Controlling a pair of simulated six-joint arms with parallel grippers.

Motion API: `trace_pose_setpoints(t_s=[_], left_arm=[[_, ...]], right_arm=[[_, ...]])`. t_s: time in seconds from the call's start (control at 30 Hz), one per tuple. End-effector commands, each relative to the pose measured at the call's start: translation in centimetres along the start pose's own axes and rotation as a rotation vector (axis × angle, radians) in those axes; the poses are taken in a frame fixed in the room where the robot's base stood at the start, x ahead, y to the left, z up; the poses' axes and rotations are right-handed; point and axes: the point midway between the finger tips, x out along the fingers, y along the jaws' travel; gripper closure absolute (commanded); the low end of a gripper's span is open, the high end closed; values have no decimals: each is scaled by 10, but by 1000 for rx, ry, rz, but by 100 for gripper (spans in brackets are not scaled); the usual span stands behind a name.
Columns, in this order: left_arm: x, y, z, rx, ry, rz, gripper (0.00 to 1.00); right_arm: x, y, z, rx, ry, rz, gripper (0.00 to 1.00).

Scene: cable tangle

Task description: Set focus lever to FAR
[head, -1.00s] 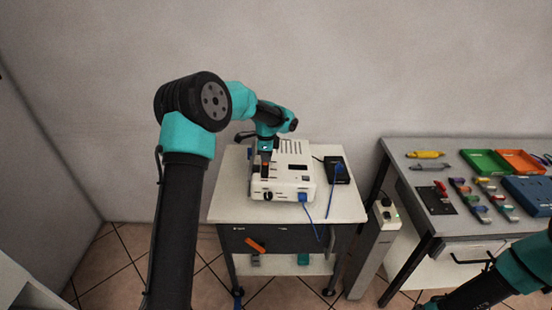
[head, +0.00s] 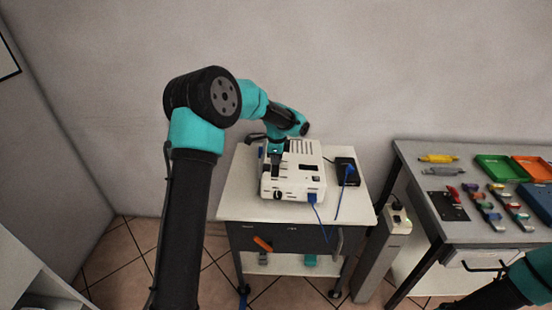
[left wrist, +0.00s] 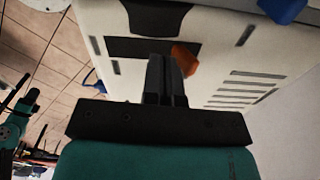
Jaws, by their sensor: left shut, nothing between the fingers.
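The white device (head: 305,185) sits on the cart top, with vent slots on its upper face and a blue plug (head: 312,197) at its front right. In the left wrist view its white casing (left wrist: 225,40) has dark panels and slots. A small orange-red lever-like part (left wrist: 185,60) stands in a dark recess there; I cannot read its marking. My left gripper (head: 275,158) is at the left part of the device. Its fingers (left wrist: 165,75) are shut and empty, right beside the orange-red part and partly covering it; contact is unclear. My right gripper is out of view.
A black box (head: 346,166) with a blue cable stands right of the device. A grey bench (head: 420,190) at the right holds trays and small coloured parts. A pillar with a socket (head: 398,222) stands between.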

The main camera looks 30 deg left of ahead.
Motion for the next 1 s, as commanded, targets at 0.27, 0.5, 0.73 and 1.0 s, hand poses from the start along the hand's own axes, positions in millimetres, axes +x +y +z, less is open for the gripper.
trace_pose_setpoints(t_s=[0.27,0.5,0.73,1.0], left_arm=[[-1,2,-1,1,0,0,100],[-13,19,-7,7,0,-1,100],[-35,32,-12,10,1,-3,100],[-78,28,-11,10,1,-4,100]], right_arm=[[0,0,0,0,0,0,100],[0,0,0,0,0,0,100],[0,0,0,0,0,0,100],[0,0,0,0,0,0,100]])
